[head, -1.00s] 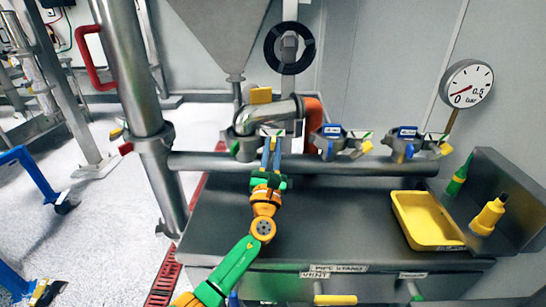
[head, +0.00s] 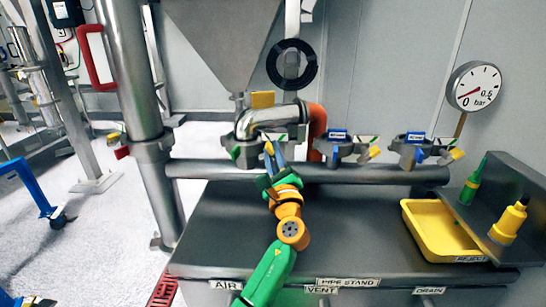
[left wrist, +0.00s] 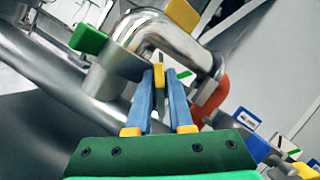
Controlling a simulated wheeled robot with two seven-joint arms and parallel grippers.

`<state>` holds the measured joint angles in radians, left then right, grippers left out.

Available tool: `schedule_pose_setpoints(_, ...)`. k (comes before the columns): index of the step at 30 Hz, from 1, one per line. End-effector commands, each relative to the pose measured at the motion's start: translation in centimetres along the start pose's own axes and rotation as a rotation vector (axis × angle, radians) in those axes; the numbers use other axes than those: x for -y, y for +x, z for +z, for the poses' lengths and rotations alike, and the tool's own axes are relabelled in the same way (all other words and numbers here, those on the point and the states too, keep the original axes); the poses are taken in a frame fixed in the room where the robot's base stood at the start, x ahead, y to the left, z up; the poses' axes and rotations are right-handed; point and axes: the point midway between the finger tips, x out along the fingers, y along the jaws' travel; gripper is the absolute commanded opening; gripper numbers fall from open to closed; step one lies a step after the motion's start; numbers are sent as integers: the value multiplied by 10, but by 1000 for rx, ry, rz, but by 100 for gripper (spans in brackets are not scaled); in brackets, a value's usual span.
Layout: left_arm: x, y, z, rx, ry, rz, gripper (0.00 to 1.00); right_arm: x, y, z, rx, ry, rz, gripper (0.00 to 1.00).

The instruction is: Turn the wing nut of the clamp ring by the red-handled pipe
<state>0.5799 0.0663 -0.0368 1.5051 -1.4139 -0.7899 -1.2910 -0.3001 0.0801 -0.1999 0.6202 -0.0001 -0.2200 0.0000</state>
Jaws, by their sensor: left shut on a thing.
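The steel pipe (head: 134,70) with a red handle (head: 92,57) stands upright at the left. To its right, a clamp ring (head: 247,153) with a green tab (head: 235,152) sits at the end of a bent steel pipe (head: 268,115). My left gripper (head: 270,149) is at this ring's front. In the left wrist view its blue fingers (left wrist: 159,88) are shut on a small yellow piece (left wrist: 158,75), seemingly the wing nut. The fingers mostly hide that piece in the head view.
Two more clamps (head: 340,149) (head: 412,150) with blue tabs and yellow wing nuts stand right along the horizontal pipe (head: 210,168). An orange curved part (head: 317,125) is close right of the gripper. A yellow tray (head: 408,222) lies on the table's right; its middle is clear.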

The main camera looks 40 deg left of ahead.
Motion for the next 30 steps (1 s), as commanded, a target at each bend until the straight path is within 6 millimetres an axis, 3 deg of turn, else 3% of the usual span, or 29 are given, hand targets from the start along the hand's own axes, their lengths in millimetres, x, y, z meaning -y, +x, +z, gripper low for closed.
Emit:
schedule_pose_setpoints(23,0,0,1,1,-82,31,0,1,4,0,0,0,-1,0)
schedule_pose_setpoints(24,0,0,1,1,-82,31,30,1,4,0,0,0,-1,0)
schedule_pose_setpoints(25,0,0,1,1,-82,31,38,1,4,0,0,0,-1,0)
schedule_pose_setpoints(30,0,0,0,0,-82,32,41,1,4,0,0,0,-1,0)
